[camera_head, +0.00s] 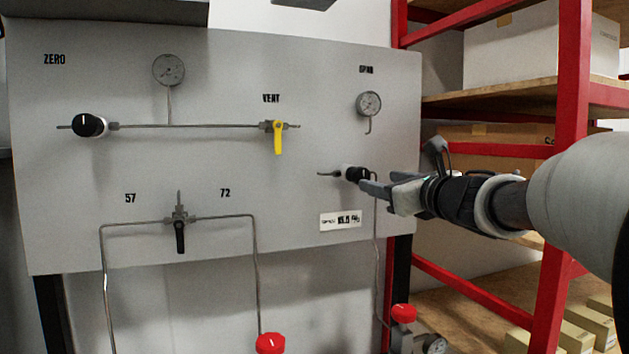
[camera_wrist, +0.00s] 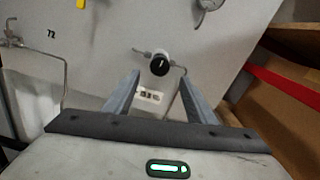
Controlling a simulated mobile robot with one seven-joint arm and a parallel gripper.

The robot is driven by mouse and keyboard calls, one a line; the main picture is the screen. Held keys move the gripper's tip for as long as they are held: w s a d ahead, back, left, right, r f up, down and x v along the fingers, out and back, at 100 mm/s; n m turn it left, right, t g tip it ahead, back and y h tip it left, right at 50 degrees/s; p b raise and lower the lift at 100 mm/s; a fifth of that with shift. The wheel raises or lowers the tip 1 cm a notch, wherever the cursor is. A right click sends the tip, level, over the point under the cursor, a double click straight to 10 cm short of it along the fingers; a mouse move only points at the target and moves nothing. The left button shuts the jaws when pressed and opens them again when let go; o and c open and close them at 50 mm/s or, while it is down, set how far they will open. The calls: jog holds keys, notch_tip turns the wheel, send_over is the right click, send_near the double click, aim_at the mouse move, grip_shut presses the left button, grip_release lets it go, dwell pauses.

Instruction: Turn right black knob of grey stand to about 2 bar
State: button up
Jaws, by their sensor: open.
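The grey stand (camera_head: 215,190) is an upright panel with pipes, valves and gauges. Its right black knob (camera_head: 357,174) sits on a short pipe below the right gauge (camera_head: 369,104). In the wrist view the knob (camera_wrist: 160,66) faces me with a white mark on it. My gripper (camera_head: 368,188) reaches in from the right, its fingertips close to the knob in the head view. In the wrist view my gripper (camera_wrist: 161,88) is open, and the knob shows beyond and between the two fingers. The gauge reading is too small to tell.
A left black knob (camera_head: 90,125), a yellow handle (camera_head: 278,137) and a black lever (camera_head: 180,236) are on the panel. A label (camera_head: 341,220) sits below the right knob. Red shelving (camera_head: 572,120) with boxes stands at the right. Red caps (camera_head: 403,313) are below.

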aim_at(364, 177)
jog(key=x, duration=0.7)
jog(key=shift+w, duration=0.25)
jog(key=c, duration=1)
jog(key=shift+c, duration=0.2)
